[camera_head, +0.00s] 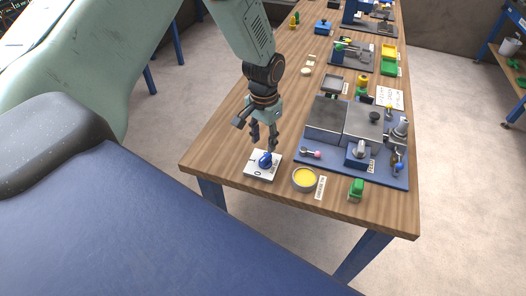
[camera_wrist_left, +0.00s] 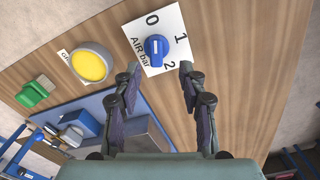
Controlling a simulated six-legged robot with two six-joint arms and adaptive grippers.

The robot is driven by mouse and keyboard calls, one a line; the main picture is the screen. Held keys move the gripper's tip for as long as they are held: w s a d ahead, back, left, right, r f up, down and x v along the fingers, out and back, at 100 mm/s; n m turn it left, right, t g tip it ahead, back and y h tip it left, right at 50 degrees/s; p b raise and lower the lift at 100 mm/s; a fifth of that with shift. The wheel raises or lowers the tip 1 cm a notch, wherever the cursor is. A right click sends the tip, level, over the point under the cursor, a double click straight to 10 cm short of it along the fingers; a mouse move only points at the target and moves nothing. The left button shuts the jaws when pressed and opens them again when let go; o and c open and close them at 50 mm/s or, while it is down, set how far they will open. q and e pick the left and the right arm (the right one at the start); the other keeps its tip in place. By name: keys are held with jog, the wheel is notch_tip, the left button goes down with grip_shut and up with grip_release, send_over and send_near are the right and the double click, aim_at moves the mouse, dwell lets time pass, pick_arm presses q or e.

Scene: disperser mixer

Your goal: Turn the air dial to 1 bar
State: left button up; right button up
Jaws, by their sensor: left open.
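The air dial is a blue knob (camera_head: 266,160) on a white plate (camera_head: 255,172) at the near left corner of the wooden table. In the left wrist view the knob (camera_wrist_left: 156,46) sits on the plate (camera_wrist_left: 172,22), marked 0, 1, 2 and "AIR bar". I cannot tell for sure which number the knob points to. My left gripper (camera_head: 263,144) is open and points down just above the dial. In the left wrist view its two fingers (camera_wrist_left: 160,70) are spread on either side below the knob, apart from it and empty. My right gripper is not in view.
The table's near edge runs close in front of the dial.

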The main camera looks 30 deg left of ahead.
aim_at(266, 157)
pick_arm(q)
jog(key=f, duration=0.2)
jog(key=d+f, duration=0.1)
jog(key=f, duration=0.2)
jog(key=shift+w+f, duration=0.2)
jog(key=shift+f, duration=0.1)
jog(key=shift+a+f, duration=0.1)
jog(key=shift+f, duration=0.15)
jog(key=shift+s+a, duration=0.2)
jog(key=shift+a, duration=0.1)
jog(key=shift+s+d+r, duration=0.1)
jog(key=shift+d, duration=0.05)
jog(key=shift+c, duration=0.7)
jog(key=shift+d, duration=0.25)
jog(key=c, duration=0.3)
jog(key=shift+w+a, duration=0.2)
jog(key=shift+w, duration=0.05)
jog(key=c, duration=0.3)
jog(key=shift+s+a, duration=0.1)
jog(key=shift+c, duration=0.7)
grip_shut()
